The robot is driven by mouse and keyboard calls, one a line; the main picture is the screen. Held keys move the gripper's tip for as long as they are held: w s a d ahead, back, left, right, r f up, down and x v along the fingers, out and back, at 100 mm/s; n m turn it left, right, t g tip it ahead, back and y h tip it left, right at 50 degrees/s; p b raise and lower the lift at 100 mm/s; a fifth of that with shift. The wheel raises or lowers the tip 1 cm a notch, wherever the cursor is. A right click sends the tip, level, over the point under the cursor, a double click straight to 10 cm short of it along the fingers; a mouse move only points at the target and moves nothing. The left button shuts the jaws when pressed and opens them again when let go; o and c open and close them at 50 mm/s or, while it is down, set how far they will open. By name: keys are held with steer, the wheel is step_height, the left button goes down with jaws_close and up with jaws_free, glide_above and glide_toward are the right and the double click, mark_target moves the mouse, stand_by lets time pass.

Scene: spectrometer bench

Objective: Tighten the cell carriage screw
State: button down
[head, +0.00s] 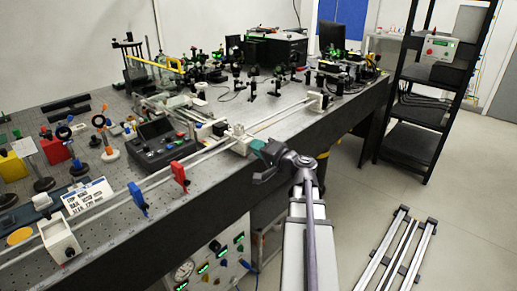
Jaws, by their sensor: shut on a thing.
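The cell carriage (240,143) is a small pale block on the long rail (205,158) near the bench's front edge. My gripper (260,158) is at its right front side, reaching in from the aisle. The jaws are shut at the carriage's near face, on what appears to be its screw. The screw itself is hidden behind the dark and teal gripper parts, so its turn cannot be seen.
A blue holder (138,199) and a red holder (179,177) stand on the rail to the left. A dark control box (160,145) sits behind it. Optics crowd the bench's far end. Loose rails (408,250) lie on the floor at right.

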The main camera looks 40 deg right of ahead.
steer(key=shift+f+m, duration=0.1)
steer(key=shift+m, duration=3.7)
steer(key=c, duration=1.1)
jaws_free()
steer(key=s, duration=0.3)
steer(key=s+d, duration=0.1)
steer(key=s, duration=0.6)
steer(key=shift+s+d, duration=0.2)
steer(key=shift+s, duration=0.2)
